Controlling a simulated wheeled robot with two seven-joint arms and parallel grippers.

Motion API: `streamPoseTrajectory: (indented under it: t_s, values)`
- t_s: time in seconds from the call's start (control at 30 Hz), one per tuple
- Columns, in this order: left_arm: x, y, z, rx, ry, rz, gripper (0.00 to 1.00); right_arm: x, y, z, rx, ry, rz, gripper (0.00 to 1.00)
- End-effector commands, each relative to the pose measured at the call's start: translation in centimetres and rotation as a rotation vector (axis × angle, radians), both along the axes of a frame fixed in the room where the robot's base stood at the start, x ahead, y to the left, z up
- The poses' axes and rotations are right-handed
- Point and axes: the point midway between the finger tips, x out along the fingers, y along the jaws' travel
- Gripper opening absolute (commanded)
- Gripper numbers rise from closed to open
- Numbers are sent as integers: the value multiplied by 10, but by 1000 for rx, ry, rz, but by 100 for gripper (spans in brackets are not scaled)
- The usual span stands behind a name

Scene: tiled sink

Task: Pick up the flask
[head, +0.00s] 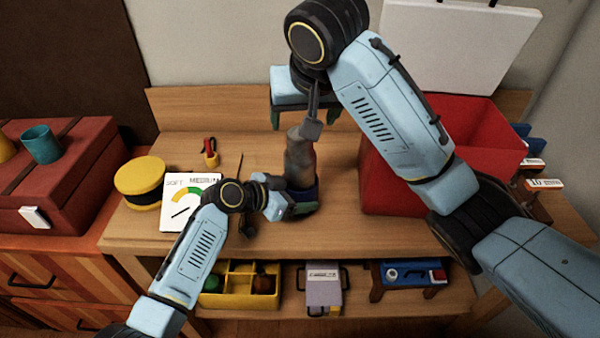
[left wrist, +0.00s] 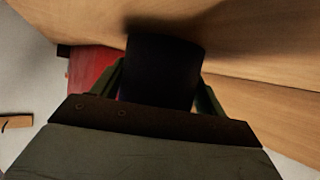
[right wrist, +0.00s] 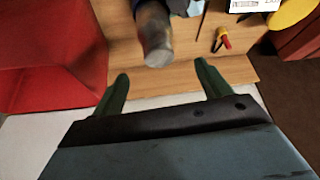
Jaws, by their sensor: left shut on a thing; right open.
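The flask (head: 300,160) stands upright on the wooden table, with a grey-brown body and a dark blue lower part. My left gripper (head: 295,205) is shut on its dark lower part, which fills the space between the fingers in the left wrist view (left wrist: 165,72). My right gripper (head: 303,115) is above and behind the flask, near its top. In the right wrist view its fingers (right wrist: 162,85) are wide apart with nothing between them, and the flask's end (right wrist: 156,40) shows just beyond them.
A red bin (head: 385,185) stands right of the flask. A yellow round container (head: 140,182), a gauge card (head: 180,210) and a small red-and-yellow object (head: 210,153) are to the left. A shelf below holds a yellow divided tray (head: 238,298). The table's back left is fairly clear.

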Motion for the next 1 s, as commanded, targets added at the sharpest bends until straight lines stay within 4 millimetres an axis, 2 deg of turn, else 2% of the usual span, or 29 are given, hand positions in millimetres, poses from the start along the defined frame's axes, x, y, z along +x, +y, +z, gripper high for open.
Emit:
streamPoseTrajectory:
  t_s: [0.1,0.4,0.63,0.83,1.0]
  values:
    - [0,0,-1,1,1,0,61,5,-1,2,-21,-22,19,77]
    - [0,0,-1,1,1,-1,61,30,3,-40,-26,-23,20,77]
    - [0,0,-1,1,1,-1,61,38,5,-56,-26,-23,20,77]
    - [0,0,-1,1,1,-1,61,52,7,-82,-26,-22,19,77]
    - [0,0,-1,1,1,-1,61,60,8,-95,-25,-23,19,77]
